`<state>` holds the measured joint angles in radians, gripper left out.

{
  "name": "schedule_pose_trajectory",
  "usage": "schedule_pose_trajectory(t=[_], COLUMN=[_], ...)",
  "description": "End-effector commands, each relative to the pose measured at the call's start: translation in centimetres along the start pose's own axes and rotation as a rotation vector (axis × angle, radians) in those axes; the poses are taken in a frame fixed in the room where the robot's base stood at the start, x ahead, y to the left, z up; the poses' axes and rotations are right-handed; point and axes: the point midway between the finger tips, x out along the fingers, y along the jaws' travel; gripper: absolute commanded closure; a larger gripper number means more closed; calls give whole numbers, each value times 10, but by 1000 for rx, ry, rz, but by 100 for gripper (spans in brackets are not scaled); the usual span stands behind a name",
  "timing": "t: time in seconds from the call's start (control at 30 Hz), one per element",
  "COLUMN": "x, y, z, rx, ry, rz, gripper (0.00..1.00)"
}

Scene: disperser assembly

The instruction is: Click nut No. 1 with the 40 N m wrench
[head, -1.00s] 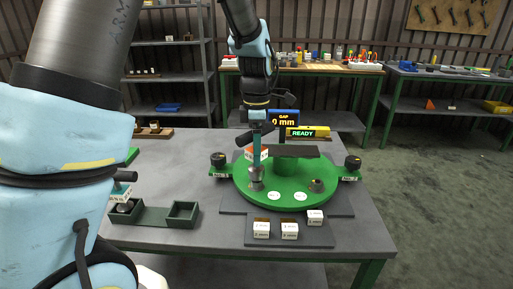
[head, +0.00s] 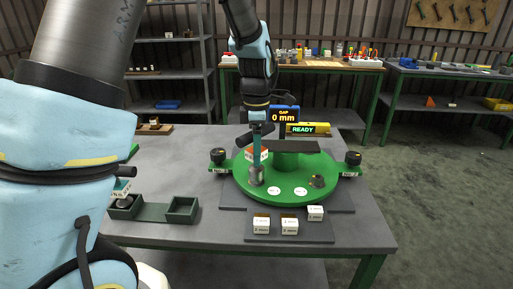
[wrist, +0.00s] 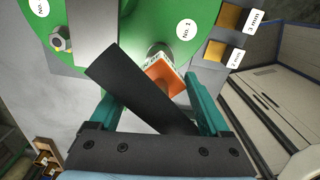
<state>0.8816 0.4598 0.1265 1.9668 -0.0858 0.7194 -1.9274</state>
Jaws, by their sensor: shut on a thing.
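My gripper (wrist: 158,115) is shut on the wrench, which has an orange and white labelled block (wrist: 164,76) and a black bar (wrist: 140,88). In the head view the wrench (head: 257,154) stands upright under my gripper (head: 257,138), its socket end at the front left of the round green plate (head: 285,198). The socket (wrist: 158,50) is beside the white "No. 1" disc (wrist: 185,29). Nut No. 1 is hidden under the socket; I cannot tell how far it is seated. Another nut (wrist: 62,42) shows at the plate's left in the wrist view.
A display (head: 284,115) reads "GAP 0 mm" and a yellow unit (head: 302,129) reads "READY". White labelled blocks (head: 290,226) lie in front of the plate. A dark open tray (head: 154,212) and a teal-labelled tool (head: 122,187) are at left. The table's front right is clear.

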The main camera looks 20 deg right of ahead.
Motion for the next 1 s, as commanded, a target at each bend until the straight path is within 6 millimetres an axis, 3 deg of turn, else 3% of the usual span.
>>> schedule_pose_trajectory(t=[0.67,1.0], x=[16,16], y=[0,1], z=[0,0], rx=[1,178], ry=[-1,0], rz=[1,1], gripper=[100,100])
